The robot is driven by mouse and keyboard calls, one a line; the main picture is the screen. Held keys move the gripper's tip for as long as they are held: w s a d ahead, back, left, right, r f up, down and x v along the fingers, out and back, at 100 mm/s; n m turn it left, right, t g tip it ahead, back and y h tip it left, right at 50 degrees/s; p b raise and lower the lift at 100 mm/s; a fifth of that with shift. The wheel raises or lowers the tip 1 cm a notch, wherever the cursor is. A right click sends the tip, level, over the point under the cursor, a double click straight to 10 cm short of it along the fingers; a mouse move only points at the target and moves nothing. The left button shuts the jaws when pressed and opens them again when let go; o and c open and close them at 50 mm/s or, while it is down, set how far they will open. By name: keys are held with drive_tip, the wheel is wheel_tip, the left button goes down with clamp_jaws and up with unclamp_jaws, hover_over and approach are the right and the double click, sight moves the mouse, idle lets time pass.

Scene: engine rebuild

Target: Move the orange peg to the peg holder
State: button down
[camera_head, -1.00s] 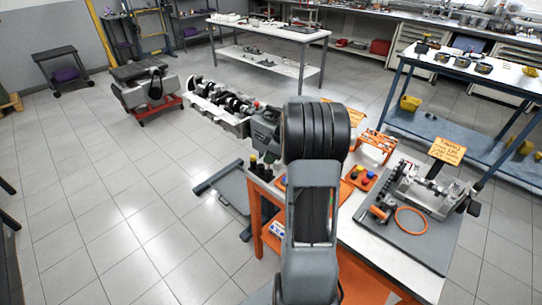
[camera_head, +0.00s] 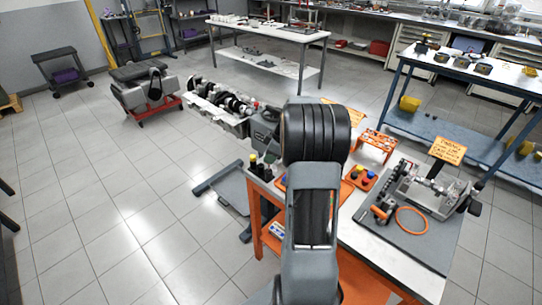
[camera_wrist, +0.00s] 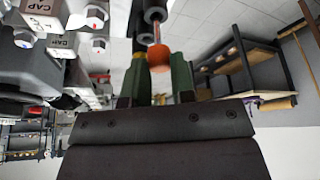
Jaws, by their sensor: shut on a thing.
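In the wrist view, the orange peg (camera_wrist: 160,57) shows as a round orange end between the two green fingers of my gripper (camera_wrist: 160,78). My gripper is shut on it. A thin reddish rod runs up from the orange end towards dark cylinders (camera_wrist: 153,16). I cannot tell whether the peg touches them. In the head view, my own arm hides the gripper and the peg. An orange rack with holes (camera_head: 376,140) stands on the workbench right of my arm; I cannot tell for sure whether it is the peg holder.
An engine block (camera_head: 215,108) lies beyond my arm. White parts marked CAP (camera_wrist: 62,45) are at left in the wrist view.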

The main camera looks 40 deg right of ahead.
drive_tip(key=shift+f+b, duration=2.15)
idle(0.9)
drive_tip(key=c, duration=1.2)
unclamp_jaws()
drive_tip(key=shift+r, duration=0.35)
drive_tip(key=shift+r+p, duration=0.6)
drive_tip(key=shift+r, duration=0.5)
drive_tip(key=shift+r, duration=0.1)
drive_tip(key=shift+o, duration=0.4)
drive_tip(key=o, duration=0.5)
